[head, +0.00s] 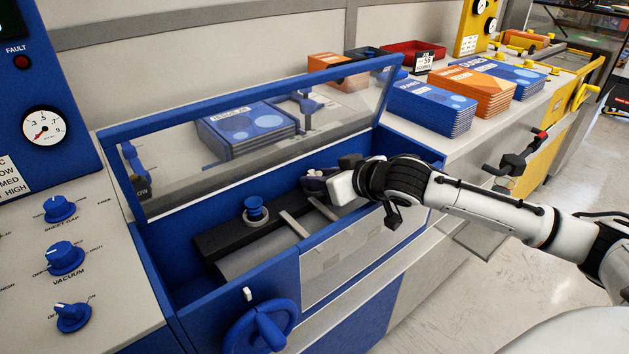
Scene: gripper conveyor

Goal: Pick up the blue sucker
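The blue sucker (255,208), a small stacked blue cup on a pale round base, stands upright on a dark bar inside the open blue machine bay. My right gripper (318,182) reaches into the bay from the right, to the right of the sucker and apart from it. Its fingers are small and dark against the bay, so whether they are open or shut is unclear. My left gripper is out of view.
A raised blue-framed clear lid (300,105) stands behind the bay. A blue handwheel (262,328) is at the bay's front, and a knob panel (90,275) is at left. Two light rails (294,224) cross the bay. Stacks of booklets (432,107) sit on the counter behind.

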